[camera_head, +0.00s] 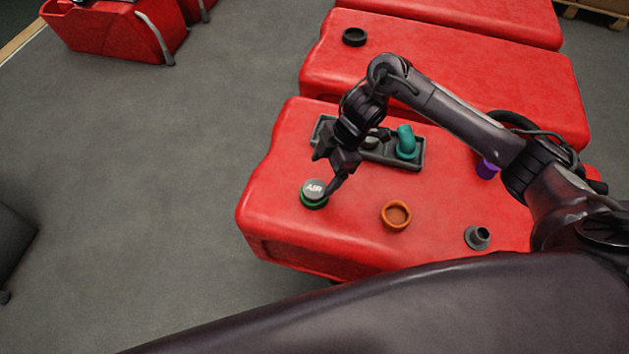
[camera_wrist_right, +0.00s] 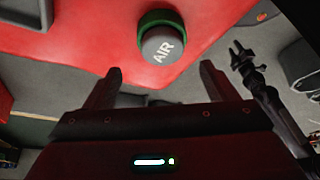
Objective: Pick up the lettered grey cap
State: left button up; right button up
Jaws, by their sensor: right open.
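The grey cap (camera_head: 314,186), lettered AIR, sits on a green ring (camera_head: 313,204) near the left end of the nearest red tank (camera_head: 275,225). In the right wrist view the cap (camera_wrist_right: 162,46) lies ahead of the fingertips, roughly midway between them, with the green ring (camera_wrist_right: 160,17) behind it. My right gripper (camera_head: 327,172) is open and empty, close beside the cap in the head view; I see no contact. Its two spread fingers (camera_wrist_right: 160,72) also show in the right wrist view. A dark arm end (camera_wrist_right: 246,65), seemingly my left gripper, shows there; its jaws are unclear.
A grey tray (camera_head: 415,166) holding a teal elbow fitting (camera_head: 406,142) lies behind the gripper. An orange ring (camera_head: 396,215), a grey flanged fitting (camera_head: 478,237) and a purple piece (camera_head: 487,169) stand to the right. A black ring (camera_head: 354,37) lies on the tank behind.

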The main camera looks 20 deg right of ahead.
aim_at(313, 188)
jog(key=shift+s+a+f, duration=0.3)
jog(key=shift+a+f, duration=0.25)
jog(key=shift+f, duration=0.25)
jog(key=p+x, duration=0.1)
jog(key=x, duration=0.2)
jog(key=shift+w+f, duration=0.1)
jog(key=shift+f, duration=0.55)
jog(key=shift+a, duration=0.1)
jog(key=c, duration=1.2)
pick_arm(q)
jog(key=shift+s+a+r, duration=0.15)
jog(key=shift+s+r, duration=0.15)
jog(key=shift+s, duration=0.2)
jog(key=shift+s+a+r, duration=0.1)
jog(key=shift+s+r, duration=0.2)
jog(key=shift+s, duration=0.2)
pick_arm(e)
jog(key=shift+c, duration=0.2)
